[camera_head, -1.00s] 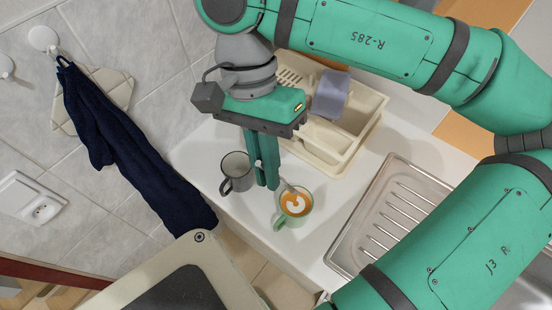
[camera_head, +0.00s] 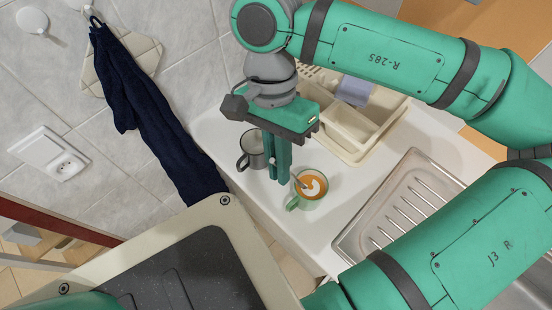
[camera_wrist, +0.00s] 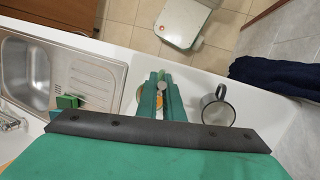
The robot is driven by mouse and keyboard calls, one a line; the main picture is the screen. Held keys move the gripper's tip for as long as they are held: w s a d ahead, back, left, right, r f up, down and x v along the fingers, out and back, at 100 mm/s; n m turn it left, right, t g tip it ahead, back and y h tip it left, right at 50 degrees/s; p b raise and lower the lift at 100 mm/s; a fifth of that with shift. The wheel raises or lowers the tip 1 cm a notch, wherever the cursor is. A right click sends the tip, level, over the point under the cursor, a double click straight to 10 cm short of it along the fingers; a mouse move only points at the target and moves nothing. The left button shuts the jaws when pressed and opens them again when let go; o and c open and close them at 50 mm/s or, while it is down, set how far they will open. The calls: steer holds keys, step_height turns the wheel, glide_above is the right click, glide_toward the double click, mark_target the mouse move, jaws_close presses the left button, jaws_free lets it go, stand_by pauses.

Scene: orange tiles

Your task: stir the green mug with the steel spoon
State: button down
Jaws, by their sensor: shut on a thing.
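The green mug (camera_head: 311,204) stands upright on the white counter in the head view, filled with a brown drink with a white pattern. My gripper (camera_head: 279,177) is shut on the steel spoon (camera_head: 298,181), just left of the mug. The spoon slants from the fingers to the mug's opening; its lower end is hidden, apparently in the drink. In the wrist view the spoon's end (camera_wrist: 162,85) shows between my fingers (camera_wrist: 160,98). There the mug is mostly hidden behind the fingers.
A grey mug (camera_head: 245,149) stands close left of my gripper, and also shows in the wrist view (camera_wrist: 218,112). A cream dish rack (camera_head: 362,146) is behind, a steel sink drainer (camera_head: 352,242) right. A dark towel (camera_head: 150,115) hangs on the wall.

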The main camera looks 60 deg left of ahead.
mark_target(292, 178)
steer(key=shift+w+d+f, duration=0.15)
steer(key=shift+w+f, duration=0.3)
steer(key=shift+f, duration=0.6)
steer(key=shift+w+d+f, duration=0.1)
steer(key=shift+w+f, duration=0.3)
steer(key=shift+f, duration=0.7)
steer(key=shift+w+d+f, duration=0.15)
steer(key=shift+w+f, duration=0.3)
steer(key=shift+f, duration=0.6)
steer(key=shift+d, duration=0.15)
